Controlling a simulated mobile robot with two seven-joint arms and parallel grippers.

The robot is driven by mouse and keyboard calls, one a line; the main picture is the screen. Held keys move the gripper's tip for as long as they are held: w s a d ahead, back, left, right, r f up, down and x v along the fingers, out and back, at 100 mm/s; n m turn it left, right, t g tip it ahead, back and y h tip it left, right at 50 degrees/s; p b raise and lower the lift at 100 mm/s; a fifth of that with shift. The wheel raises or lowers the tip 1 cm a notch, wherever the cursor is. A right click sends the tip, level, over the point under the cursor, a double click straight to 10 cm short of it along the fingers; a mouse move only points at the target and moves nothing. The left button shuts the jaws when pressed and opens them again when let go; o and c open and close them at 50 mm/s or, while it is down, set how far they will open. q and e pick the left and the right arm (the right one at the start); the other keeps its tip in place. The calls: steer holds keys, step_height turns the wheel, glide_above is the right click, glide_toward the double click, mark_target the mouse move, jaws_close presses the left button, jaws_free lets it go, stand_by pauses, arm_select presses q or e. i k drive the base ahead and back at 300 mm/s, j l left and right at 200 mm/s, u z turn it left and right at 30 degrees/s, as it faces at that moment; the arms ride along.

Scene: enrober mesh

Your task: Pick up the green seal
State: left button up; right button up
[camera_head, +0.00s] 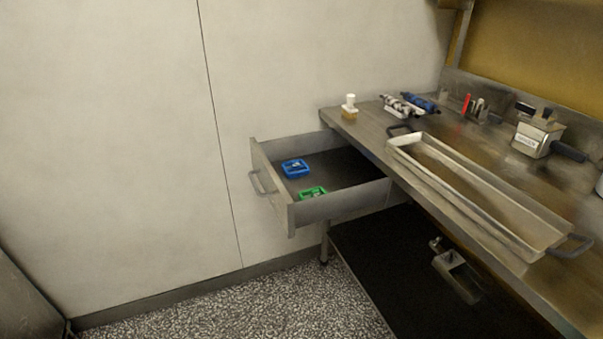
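A small green seal (312,193) lies in the open drawer (335,205) under the bench's left end. It is close to the drawer's near wall, which hides its lower edge. A blue square piece (295,168) lies behind it, toward the drawer's handle side, apart from it. Neither of my grippers is in view.
The steel bench (378,137) carries a long tray (470,190) with end handles, blue and grey rollers (420,102), a small white-topped item (349,103) and a metal box (537,137). A lower shelf (385,260) holds a metal part (455,268). Speckled floor (270,310) before the drawer is clear.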

mark_target(315, 191)
steer(key=i+j+z, duration=0.45)
steer(key=j+z, duration=0.25)
steer(key=l, duration=0.1)
